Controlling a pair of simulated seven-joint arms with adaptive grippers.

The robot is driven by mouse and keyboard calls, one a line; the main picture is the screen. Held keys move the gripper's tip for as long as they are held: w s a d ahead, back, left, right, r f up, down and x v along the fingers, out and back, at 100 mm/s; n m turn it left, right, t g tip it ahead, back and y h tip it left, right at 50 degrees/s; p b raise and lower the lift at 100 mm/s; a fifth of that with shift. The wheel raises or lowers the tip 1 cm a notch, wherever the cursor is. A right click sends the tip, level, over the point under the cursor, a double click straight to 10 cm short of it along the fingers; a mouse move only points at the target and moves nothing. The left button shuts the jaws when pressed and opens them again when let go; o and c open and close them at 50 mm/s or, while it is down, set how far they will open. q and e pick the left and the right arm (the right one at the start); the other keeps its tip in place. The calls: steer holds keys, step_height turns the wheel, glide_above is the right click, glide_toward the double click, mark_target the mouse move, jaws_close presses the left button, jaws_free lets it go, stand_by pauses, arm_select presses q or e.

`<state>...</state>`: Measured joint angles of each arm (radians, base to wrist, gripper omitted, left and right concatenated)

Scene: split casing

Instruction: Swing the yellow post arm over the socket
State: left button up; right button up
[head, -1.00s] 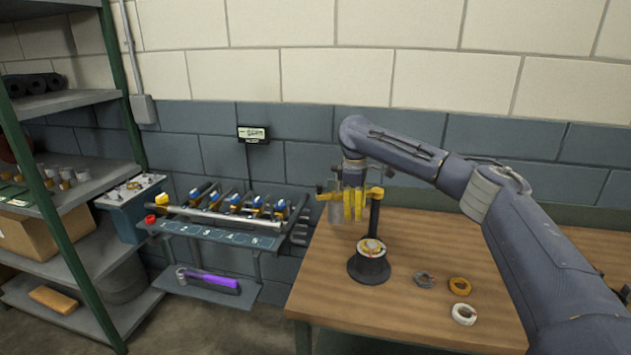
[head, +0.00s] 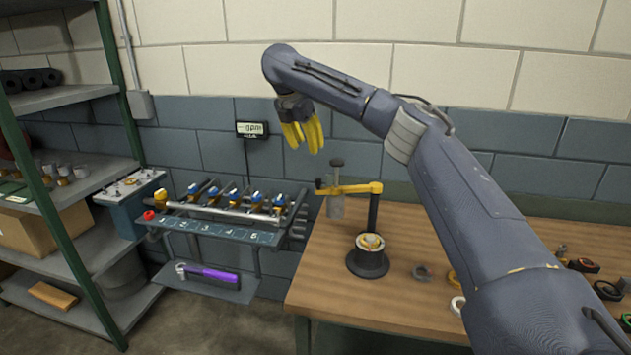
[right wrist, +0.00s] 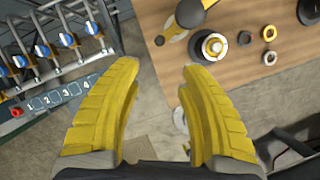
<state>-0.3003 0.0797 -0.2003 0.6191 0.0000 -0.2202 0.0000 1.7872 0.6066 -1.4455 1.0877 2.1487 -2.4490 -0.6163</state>
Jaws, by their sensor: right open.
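The yellow post arm (head: 352,188) reaches left from the top of a dark upright post (head: 373,212). A grey cylinder (head: 336,204) hangs at its free end. The socket (head: 370,242), a pale ringed opening in a round black base (head: 368,265), stands on the bench below. The arm's free end lies left of the socket, not above it. My right gripper (head: 302,146), with yellow fingers, is open and empty, above and left of the arm. In the right wrist view its fingers (right wrist: 158,72) are spread apart, with the socket (right wrist: 213,46) beyond them. My left gripper is not in view.
A metal shelf (head: 75,245) stands farther left.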

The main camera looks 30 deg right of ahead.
mark_target(318, 179)
steer(key=x, duration=1.5)
steer(key=shift+a, duration=0.1)
jaws_close()
